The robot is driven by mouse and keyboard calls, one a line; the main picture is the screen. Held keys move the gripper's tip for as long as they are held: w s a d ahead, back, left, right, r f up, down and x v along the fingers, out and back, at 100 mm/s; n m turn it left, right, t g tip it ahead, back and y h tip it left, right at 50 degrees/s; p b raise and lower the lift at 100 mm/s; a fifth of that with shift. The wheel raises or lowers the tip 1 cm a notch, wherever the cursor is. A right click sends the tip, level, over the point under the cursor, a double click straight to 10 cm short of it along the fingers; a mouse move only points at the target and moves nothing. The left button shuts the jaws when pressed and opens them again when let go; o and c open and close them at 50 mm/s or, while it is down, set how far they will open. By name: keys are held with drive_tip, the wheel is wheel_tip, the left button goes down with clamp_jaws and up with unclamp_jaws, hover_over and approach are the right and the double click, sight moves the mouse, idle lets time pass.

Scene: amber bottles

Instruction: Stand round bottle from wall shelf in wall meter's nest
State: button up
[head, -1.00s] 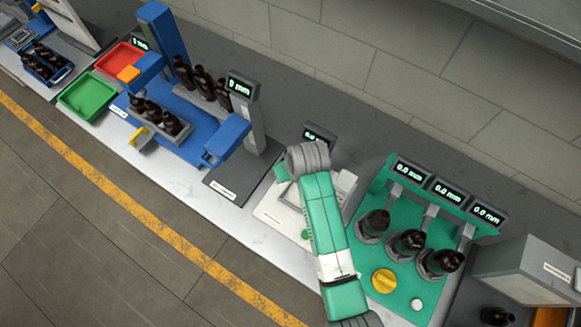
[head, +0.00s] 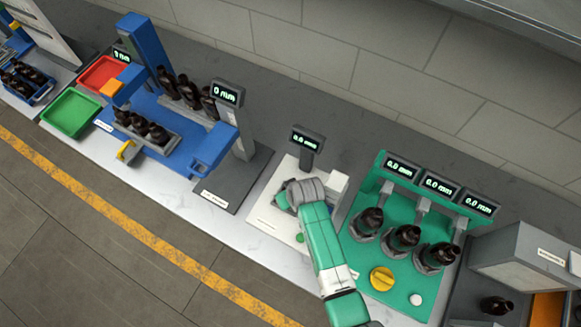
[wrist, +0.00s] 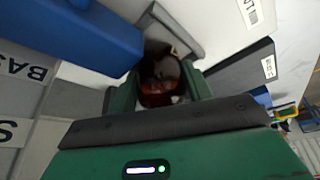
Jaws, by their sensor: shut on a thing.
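A white bench device with a small 0.0 mm display (head: 305,140) stands in the middle of the head view; I take it for the wall meter. My arm lies over its front and hides much of its base (head: 268,218), including any nest. My gripper (wrist: 160,88) has its two green fingers either side of a dark amber bottle (wrist: 160,90) in the wrist view and is shut on it. I see the bottle nearly end-on, so its full shape and tilt are unclear. A grey notched part (wrist: 177,25) is just beyond it; contact cannot be told.
A blue block (wrist: 85,38) is close to the bottle in the wrist view. Right of the device, a green station (head: 362,268) holds three bottles under displays. A blue-and-grey gauge (head: 225,165) stands to the left. White bench (head: 235,232) is clear in front.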

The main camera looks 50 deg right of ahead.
drive_tip(key=shift+f, duration=0.2)
drive_tip(key=shift+f, duration=0.1)
drive_tip(key=o, duration=1)
drive_tip(key=shift+r, duration=0.3)
drive_tip(key=p+v, duration=0.1)
drive_tip(key=v, duration=1)
drive_tip(key=shift+r, duration=0.25)
drive_tip(key=shift+s, duration=0.15)
